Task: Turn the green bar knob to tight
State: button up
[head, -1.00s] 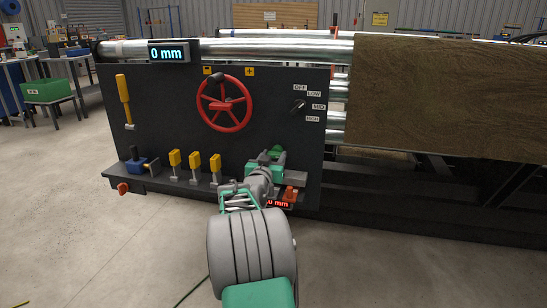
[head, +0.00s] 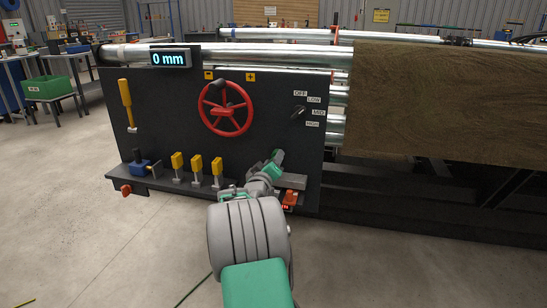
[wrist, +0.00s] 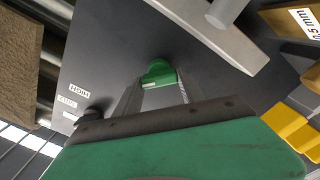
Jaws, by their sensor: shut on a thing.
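The green bar knob (head: 279,155) sits low on the dark panel, right of the yellow levers, partly hidden by my gripper (head: 272,169). In the wrist view the knob (wrist: 158,74) lies between the tips of my two grey fingers (wrist: 157,86), which are shut on it. My gripper reaches it from the front and is tilted to the right. No mark for tight is readable in either view.
The panel (head: 150,110) carries a red handwheel (head: 227,107), several yellow levers (head: 196,167) and a selector switch (head: 297,112). A grey block (head: 292,181) and an orange part (head: 290,198) sit close by the gripper.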

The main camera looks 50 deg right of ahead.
jog(key=shift+f+n+p, duration=0.15)
jog(key=shift+n+p, duration=2.85)
jog(key=shift+n, duration=1.4)
jog(key=o, duration=1.4)
jog(key=shift+c, duration=0.2)
